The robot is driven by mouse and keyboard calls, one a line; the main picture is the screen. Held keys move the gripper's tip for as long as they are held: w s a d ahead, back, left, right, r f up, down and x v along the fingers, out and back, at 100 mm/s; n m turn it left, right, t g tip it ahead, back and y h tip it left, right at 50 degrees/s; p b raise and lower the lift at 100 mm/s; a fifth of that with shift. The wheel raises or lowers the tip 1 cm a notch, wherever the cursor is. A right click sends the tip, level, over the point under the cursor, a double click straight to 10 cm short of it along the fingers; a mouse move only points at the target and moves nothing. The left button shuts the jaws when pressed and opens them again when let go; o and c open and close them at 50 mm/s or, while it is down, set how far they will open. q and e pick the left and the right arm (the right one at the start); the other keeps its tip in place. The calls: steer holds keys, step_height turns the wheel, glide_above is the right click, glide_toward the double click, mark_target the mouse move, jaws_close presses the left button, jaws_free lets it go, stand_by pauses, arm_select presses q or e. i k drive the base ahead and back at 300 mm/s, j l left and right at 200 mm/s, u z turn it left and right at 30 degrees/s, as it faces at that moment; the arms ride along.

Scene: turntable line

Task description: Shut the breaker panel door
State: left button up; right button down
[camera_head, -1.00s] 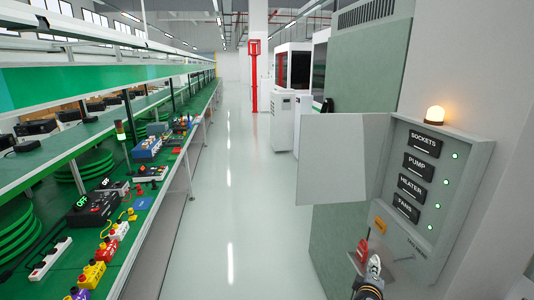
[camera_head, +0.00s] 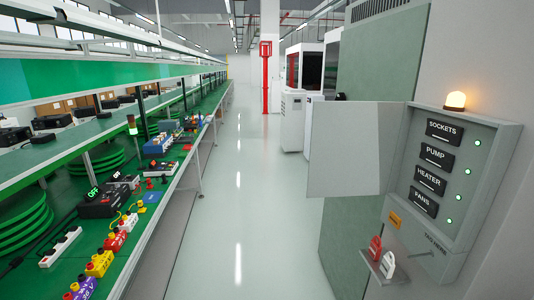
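The breaker panel (camera_head: 482,200) is a grey box on the wall at the right. Its door (camera_head: 343,150) stands wide open, swung out to the left from the box's left edge. Inside are black labelled switches: SOCKETS (camera_head: 443,132), PUMP (camera_head: 437,157), HEATER (camera_head: 430,180) and FANS (camera_head: 424,204), each with a lit green lamp beside it. Neither of my grippers shows in the head view.
A small shelf (camera_head: 372,268) below the panel holds a red padlock-like piece (camera_head: 376,246) and a white one (camera_head: 388,264). An amber lamp (camera_head: 455,100) glows on top of the box. A long green workbench (camera_head: 150,215) runs along the left; the floor (camera_head: 245,200) between is clear.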

mark_target(353, 145)
steer(key=z, duration=1.1)
steer(key=i+j+z, duration=0.25)
steer(key=z, duration=0.15)
steer(key=i+j+z, duration=0.15)
steer(key=j+z, duration=0.3)
steer(key=i+j+z, duration=0.1)
steer(key=j+z, duration=1.1)
steer(key=j, duration=0.75)
steer(key=k+j, duration=0.15)
steer(key=j, duration=0.4)
steer(key=j+z, duration=0.1)
steer(key=j, duration=0.5)
steer(key=k+j, duration=0.15)
steer(key=j, duration=0.4)
